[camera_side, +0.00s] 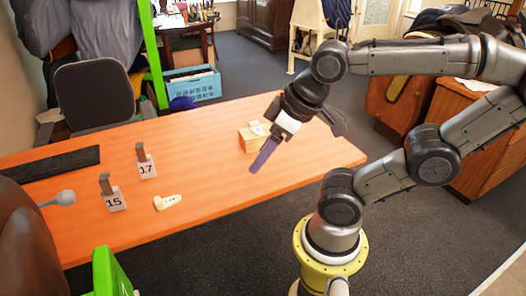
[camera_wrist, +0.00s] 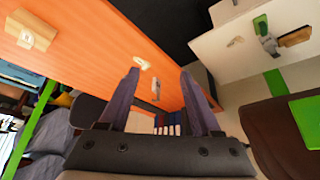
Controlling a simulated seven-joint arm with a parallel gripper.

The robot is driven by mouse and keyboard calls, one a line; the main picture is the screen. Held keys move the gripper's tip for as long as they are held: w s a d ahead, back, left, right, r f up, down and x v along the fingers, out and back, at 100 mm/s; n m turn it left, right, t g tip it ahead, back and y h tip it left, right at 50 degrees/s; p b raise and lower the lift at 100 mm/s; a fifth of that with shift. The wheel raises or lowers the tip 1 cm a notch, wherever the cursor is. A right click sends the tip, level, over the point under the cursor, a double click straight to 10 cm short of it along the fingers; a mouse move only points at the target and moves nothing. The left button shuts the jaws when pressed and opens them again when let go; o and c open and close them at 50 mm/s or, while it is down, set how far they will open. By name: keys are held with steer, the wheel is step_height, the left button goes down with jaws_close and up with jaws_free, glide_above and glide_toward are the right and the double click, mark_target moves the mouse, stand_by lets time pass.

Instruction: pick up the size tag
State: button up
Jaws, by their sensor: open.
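A wooden block (camera_side: 249,140) has a pale piece on top; in the wrist view the block (camera_wrist: 34,25) bears a small white label (camera_wrist: 26,38), too small to read. I cannot tell which is the size tag. My gripper (camera_side: 296,151) is open and empty above the table, near the block.
A dark keyboard-like slab (camera_side: 50,163) lies at the table's (camera_side: 215,170) far left, with a grey rounded object (camera_side: 64,198) near it. A green post (camera_side: 152,55) stands behind the table. The table's middle is clear.

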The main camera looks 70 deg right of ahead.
steer(key=shift+o, duration=1.3)
